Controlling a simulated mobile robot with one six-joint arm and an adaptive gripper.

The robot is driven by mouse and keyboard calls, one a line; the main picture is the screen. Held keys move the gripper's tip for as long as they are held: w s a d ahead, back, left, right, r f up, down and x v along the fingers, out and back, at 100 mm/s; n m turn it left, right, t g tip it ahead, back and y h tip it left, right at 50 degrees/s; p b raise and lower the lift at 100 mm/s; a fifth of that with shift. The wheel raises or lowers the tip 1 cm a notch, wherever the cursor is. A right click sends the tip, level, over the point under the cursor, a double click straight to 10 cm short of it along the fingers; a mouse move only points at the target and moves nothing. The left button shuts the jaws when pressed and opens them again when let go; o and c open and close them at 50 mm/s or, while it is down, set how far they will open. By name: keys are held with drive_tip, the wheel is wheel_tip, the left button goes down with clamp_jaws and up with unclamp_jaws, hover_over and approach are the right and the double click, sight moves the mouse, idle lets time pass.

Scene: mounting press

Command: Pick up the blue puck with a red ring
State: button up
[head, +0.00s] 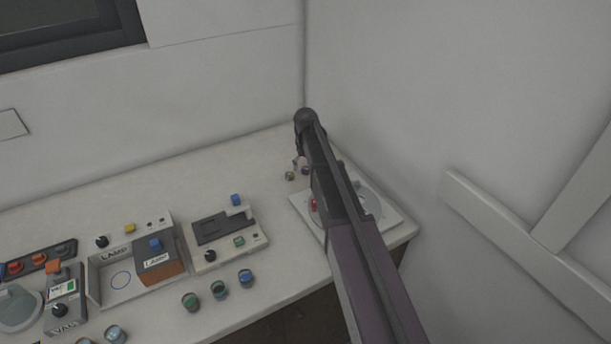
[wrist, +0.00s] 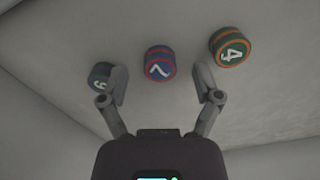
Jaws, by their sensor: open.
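The blue puck with a red ring (wrist: 159,63) sits on the pale worktop in the wrist view, its top carrying a white numeral. My gripper (wrist: 160,84) is open, and the puck shows between and beyond its two fingertips, with nothing held. A green puck with an orange ring (wrist: 230,46) is to its right. A dark bluish puck (wrist: 99,76) is to its left, partly covered by the left finger. In the head view my arm covers much of the back corner, where a small purplish puck (head: 305,171) and a green one (head: 290,176) show beside it.
Walls meet behind the worktop corner. A white plate device (head: 397,214) lies partly under my arm. A control box (head: 232,230), an open-topped box unit (head: 108,284) and several pucks near the front edge (head: 219,289) stand to the left.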

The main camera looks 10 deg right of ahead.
drive_tip(key=shift+f, duration=0.5)
drive_tip(key=c, duration=1)
